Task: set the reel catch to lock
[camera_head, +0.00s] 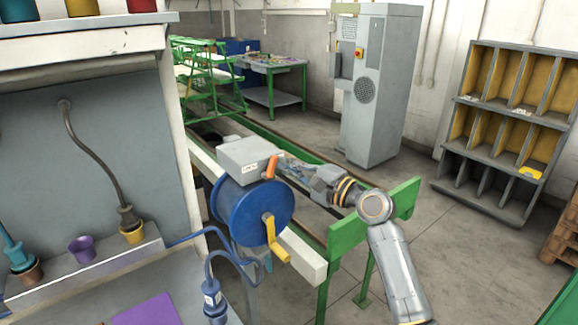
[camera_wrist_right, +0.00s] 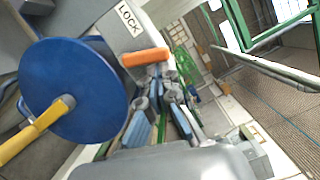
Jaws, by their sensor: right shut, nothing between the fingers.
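The blue reel (camera_head: 252,212) stands on the rail with a yellow crank (camera_head: 270,235) on its face. A grey box (camera_head: 245,157) sits above it with a label; in the right wrist view the label (camera_wrist_right: 129,19) reads LOCK. The orange catch lever (camera_head: 271,168) is at the box's right side; it also shows in the right wrist view (camera_wrist_right: 146,57), just below the label. My right gripper (camera_head: 286,163) is shut and empty, its fingertips (camera_wrist_right: 163,74) close beside the lever's end. I cannot tell whether they touch. My left gripper is not in view.
A green end frame (camera_head: 347,238) stands beneath my right arm. A blue cable (camera_head: 205,233) runs from the reel to the left bench. The floor at right is clear before the pigeonhole shelf (camera_head: 483,165).

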